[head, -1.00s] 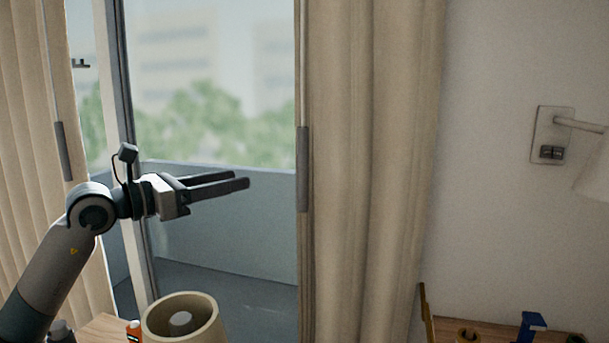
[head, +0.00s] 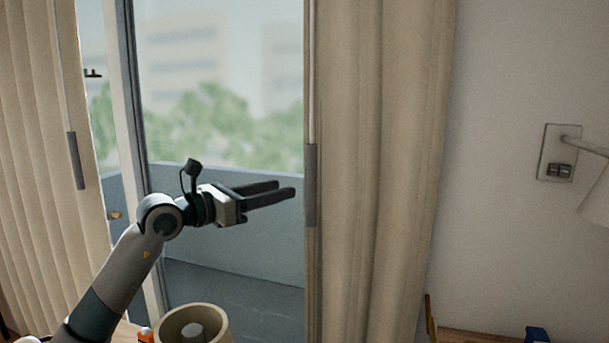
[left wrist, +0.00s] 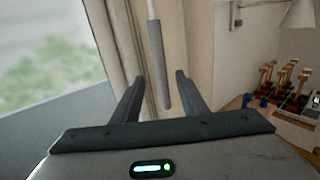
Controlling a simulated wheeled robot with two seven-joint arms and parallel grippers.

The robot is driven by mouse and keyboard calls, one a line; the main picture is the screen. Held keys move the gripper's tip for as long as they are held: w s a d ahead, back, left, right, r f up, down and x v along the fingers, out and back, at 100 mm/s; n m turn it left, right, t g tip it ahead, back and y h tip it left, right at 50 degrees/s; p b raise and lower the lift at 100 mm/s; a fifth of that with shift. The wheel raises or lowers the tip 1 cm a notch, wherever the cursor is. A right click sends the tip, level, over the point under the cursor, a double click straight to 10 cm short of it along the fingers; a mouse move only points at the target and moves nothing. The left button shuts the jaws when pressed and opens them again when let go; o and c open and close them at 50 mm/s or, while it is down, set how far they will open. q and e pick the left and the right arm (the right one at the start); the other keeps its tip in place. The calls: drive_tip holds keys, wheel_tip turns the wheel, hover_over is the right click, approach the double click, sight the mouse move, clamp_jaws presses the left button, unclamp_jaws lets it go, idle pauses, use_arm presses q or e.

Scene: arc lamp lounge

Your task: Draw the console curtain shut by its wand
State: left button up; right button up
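The beige right curtain (head: 380,170) hangs gathered at the right side of the glass. Its wand, with a grey grip (head: 311,185), hangs at its left edge. The left curtain (head: 25,160) hangs at the far left with its own grey-gripped wand (head: 76,160). My left gripper (head: 287,188) is open and empty, just left of the right wand in the head view. In the left wrist view the wand grip (left wrist: 159,65) shows between and beyond the fingertips (left wrist: 158,85), not touching them. My right gripper is not in view.
A round beige lampshade (head: 194,325) stands below my left arm. A wall lamp bracket (head: 560,153) is at the right. A wooden surface with several small objects (left wrist: 270,95) lies right of the curtain in the wrist view.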

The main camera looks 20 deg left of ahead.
sight(307, 183)
use_arm(q)
drive_tip(key=p+x, duration=0.3)
drive_tip(key=x, duration=0.5)
drive_tip(key=shift+w+d, duration=0.15)
drive_tip(key=shift+w, duration=0.1)
clamp_jaws()
